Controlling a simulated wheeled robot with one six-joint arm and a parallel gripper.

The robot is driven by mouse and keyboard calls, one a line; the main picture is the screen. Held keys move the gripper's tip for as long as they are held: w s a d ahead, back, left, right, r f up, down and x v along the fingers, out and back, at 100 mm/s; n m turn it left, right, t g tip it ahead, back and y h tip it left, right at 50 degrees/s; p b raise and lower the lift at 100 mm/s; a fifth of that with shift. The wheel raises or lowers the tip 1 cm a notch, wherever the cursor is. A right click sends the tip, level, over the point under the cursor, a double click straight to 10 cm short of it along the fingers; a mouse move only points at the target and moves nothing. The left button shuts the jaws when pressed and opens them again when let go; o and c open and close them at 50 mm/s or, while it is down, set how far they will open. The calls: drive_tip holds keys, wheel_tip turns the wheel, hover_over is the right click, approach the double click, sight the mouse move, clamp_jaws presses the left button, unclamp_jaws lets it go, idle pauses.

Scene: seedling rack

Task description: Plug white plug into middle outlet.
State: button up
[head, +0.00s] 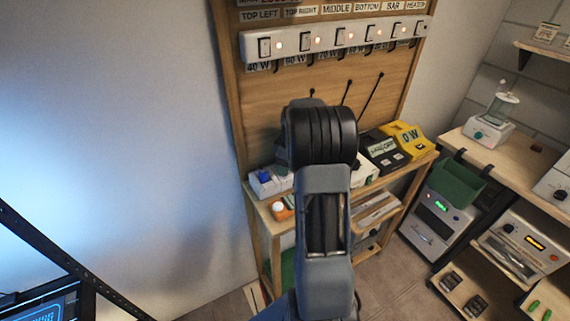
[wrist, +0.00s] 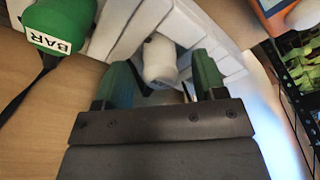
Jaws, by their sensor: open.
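In the wrist view a white plug (wrist: 160,58) lies between the two green fingers of my gripper (wrist: 163,80). The gripper is open, with one finger on each side of the plug; I cannot tell whether either finger touches it. The plug is against a white outlet strip (wrist: 222,60), and I cannot tell whether it sits in a socket. Which socket is the middle outlet cannot be made out. In the head view my own arm hides the gripper and the plug; part of a white block with a blue plug (head: 264,181) shows left of the arm.
A green plug labelled BAR (wrist: 62,25) with a black cord is left of the white plug. An orange item (head: 282,210) with a white knob stands at the bench's front left. A black device (head: 380,150) and a yellow "0 W" meter (head: 403,136) are to the right. A labelled switch strip (head: 335,40) hangs above.

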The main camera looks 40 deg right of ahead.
drive_tip(key=shift+r, duration=0.15)
wheel_tip(320, 180, up, 13)
drive_tip(key=s+d+b, duration=0.1)
drive_tip(key=shift+s+d+r, duration=0.15)
drive_tip(key=shift+s+r, duration=0.05)
drive_tip(key=shift+s, duration=0.1)
idle(0.5)
drive_tip(key=s+a+f+m+t, duration=0.1)
drive_tip(key=s+a+m, duration=0.3)
drive_tip(key=s+a, duration=0.4)
drive_tip(key=s+a+f+m+t+h, duration=0.1)
drive_tip(key=s+a+f+m, duration=0.2)
drive_tip(key=s+a, duration=0.5)
drive_tip(key=a+m, duration=0.1)
drive_tip(key=a, duration=0.7)
drive_tip(key=shift+t, duration=0.4)
